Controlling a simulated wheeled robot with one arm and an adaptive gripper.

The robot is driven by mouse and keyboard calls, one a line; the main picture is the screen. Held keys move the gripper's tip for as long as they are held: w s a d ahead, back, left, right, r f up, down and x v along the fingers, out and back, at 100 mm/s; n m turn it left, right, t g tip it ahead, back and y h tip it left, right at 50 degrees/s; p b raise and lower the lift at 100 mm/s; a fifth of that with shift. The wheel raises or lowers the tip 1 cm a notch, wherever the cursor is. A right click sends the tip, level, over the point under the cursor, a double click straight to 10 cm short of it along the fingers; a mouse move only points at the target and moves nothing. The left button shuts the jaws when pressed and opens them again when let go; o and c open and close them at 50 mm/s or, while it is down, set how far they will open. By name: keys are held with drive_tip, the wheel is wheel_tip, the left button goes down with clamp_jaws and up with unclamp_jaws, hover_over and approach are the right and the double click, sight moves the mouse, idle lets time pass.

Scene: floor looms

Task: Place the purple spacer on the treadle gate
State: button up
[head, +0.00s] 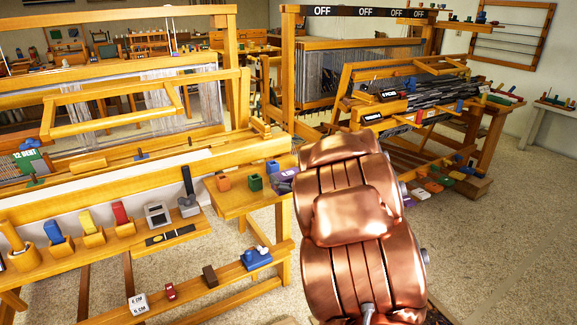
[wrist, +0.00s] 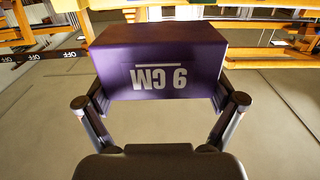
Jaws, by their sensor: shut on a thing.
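The purple spacer (wrist: 160,60), a block marked "9 CM" that reads upside down, fills the upper middle of the wrist view. My gripper (wrist: 160,95) is shut on it, one finger at each side. No part is clearly labelled as the treadle gate. Coloured blocks (head: 432,186) lie low at the right loom (head: 345,85), partly behind my arm; I cannot tell whether the gate is there.
A wooden bench (head: 240,203) left of my arm carries small orange and green blocks and a purple-grey item. The left loom's front shelf (head: 90,255) holds several coloured blocks. A dark strip marked "OFF" (head: 365,12) tops the right loom. Open carpet (head: 500,250) lies at the right.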

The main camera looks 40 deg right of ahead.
drive_tip(key=w+d, duration=0.1)
drive_tip(key=w, duration=0.1)
drive_tip(key=w+d, duration=0.4)
drive_tip(key=shift+w+f, duration=0.3)
drive_tip(key=shift+w+d+f, duration=0.2)
drive_tip(key=shift+w+d, duration=0.1)
drive_tip(key=shift+w, duration=0.05)
drive_tip(key=shift+f, duration=1.65)
drive_tip(key=shift+f, duration=0.15)
drive_tip(key=o, duration=0.9)
drive_tip(key=shift+c, duration=0.2)
drive_tip(key=shift+s+r, duration=0.1)
drive_tip(key=shift+r, duration=0.1)
drive_tip(key=s+a, duration=0.1)
drive_tip(key=s, duration=1)
drive_tip(key=shift+s, duration=0.4)
